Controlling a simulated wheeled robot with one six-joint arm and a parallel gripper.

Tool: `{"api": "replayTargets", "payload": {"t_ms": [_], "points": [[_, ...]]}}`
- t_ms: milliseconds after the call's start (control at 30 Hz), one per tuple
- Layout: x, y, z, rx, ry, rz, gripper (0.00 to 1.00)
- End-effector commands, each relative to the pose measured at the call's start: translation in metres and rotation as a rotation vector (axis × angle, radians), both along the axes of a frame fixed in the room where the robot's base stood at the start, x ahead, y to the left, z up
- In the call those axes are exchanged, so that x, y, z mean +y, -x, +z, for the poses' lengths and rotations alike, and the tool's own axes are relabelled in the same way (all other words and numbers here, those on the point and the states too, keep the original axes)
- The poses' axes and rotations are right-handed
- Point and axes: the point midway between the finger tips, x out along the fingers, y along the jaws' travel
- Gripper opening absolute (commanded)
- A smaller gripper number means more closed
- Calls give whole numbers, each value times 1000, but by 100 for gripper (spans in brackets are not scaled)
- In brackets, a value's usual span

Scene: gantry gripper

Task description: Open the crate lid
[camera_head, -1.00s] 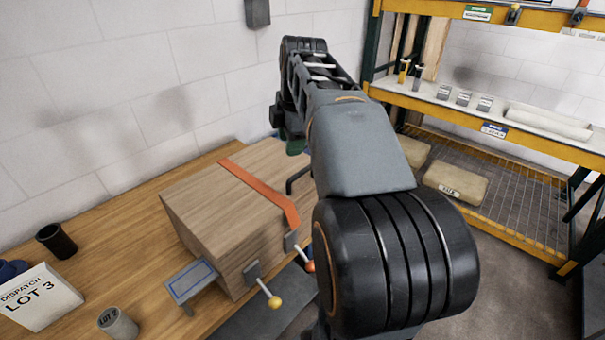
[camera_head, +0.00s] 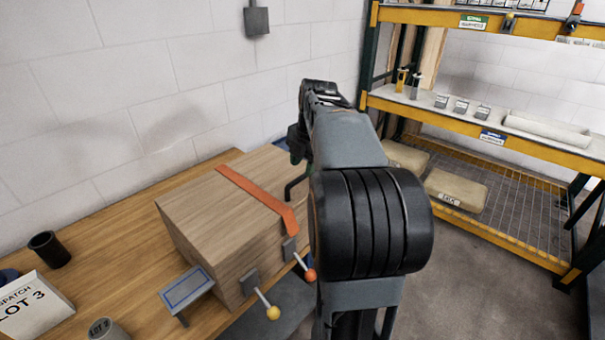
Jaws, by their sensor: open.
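The wooden crate (camera_head: 215,235) stands on the workbench, and its lid (camera_head: 213,207) looks shut. An orange strap (camera_head: 252,195) runs across the lid and bends down over the front edge. On the front are two levers, one with a yellow knob (camera_head: 273,313) and one with an orange knob (camera_head: 310,275). A dark bent handle (camera_head: 293,190) shows at the crate's right side, partly behind my arm. My gripper (camera_head: 296,145) is at the far end of my arm, beyond the crate's back right corner; it is open, its fingertips mostly hidden.
A small blue-edged stand (camera_head: 187,289) is before the crate. On the wooden bench (camera_head: 120,235) are a black cup (camera_head: 50,249), a grey cup (camera_head: 105,330) and a LOT 3 sign (camera_head: 35,305). A yellow shelf rack (camera_head: 480,142) stands right. A grey box (camera_head: 256,21) hangs on the wall.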

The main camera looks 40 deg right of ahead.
Motion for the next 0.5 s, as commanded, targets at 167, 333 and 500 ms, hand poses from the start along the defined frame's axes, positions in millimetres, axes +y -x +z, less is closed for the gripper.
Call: {"api": "replayTargets", "payload": {"t_ms": [167, 333, 500], "points": [[1, -4, -22, 1, -1, 0, 42], [1, -7, -34, 0, 0, 0, 42], [1, -7, -37, 0, 0, 0, 42]]}}
